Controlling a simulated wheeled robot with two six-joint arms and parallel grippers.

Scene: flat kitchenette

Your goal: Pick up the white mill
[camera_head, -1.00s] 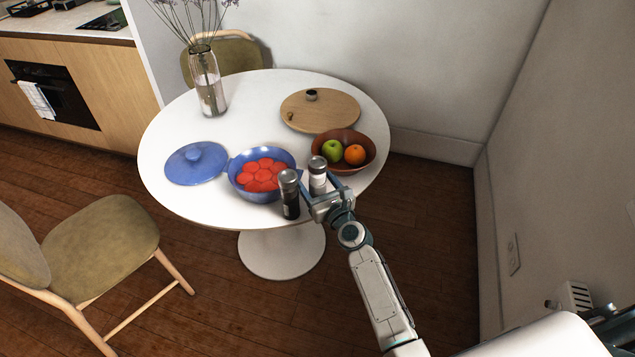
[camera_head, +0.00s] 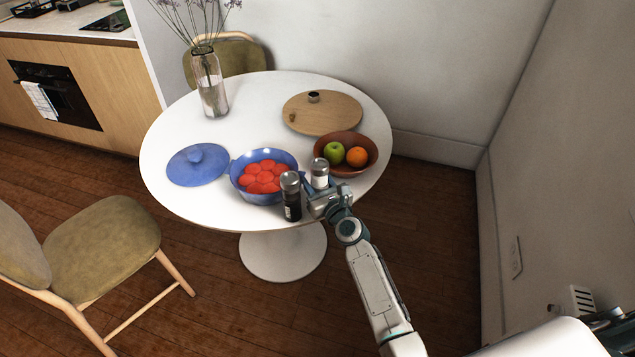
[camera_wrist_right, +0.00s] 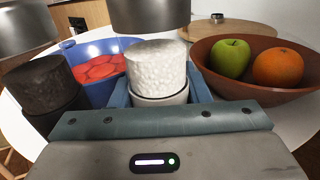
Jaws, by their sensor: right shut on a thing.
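The white mill (camera_head: 319,180) stands upright near the front edge of the round table, with a metal cap on top. My right gripper (camera_head: 318,192) is shut on the white mill from the front. In the right wrist view the white mill (camera_wrist_right: 158,75) sits between the fingers of my right gripper (camera_wrist_right: 160,98), its base hidden. A black mill (camera_head: 291,200) with a metal cap stands just left of the gripper; it also shows in the right wrist view (camera_wrist_right: 40,90). My left gripper is not in view.
A blue pot (camera_head: 247,194) with red contents is left of the mills, its blue lid (camera_head: 197,168) further left. A brown bowl (camera_head: 372,164) with an apple and orange is behind right. A wooden board (camera_head: 335,118) and glass vase (camera_head: 211,90) stand further back.

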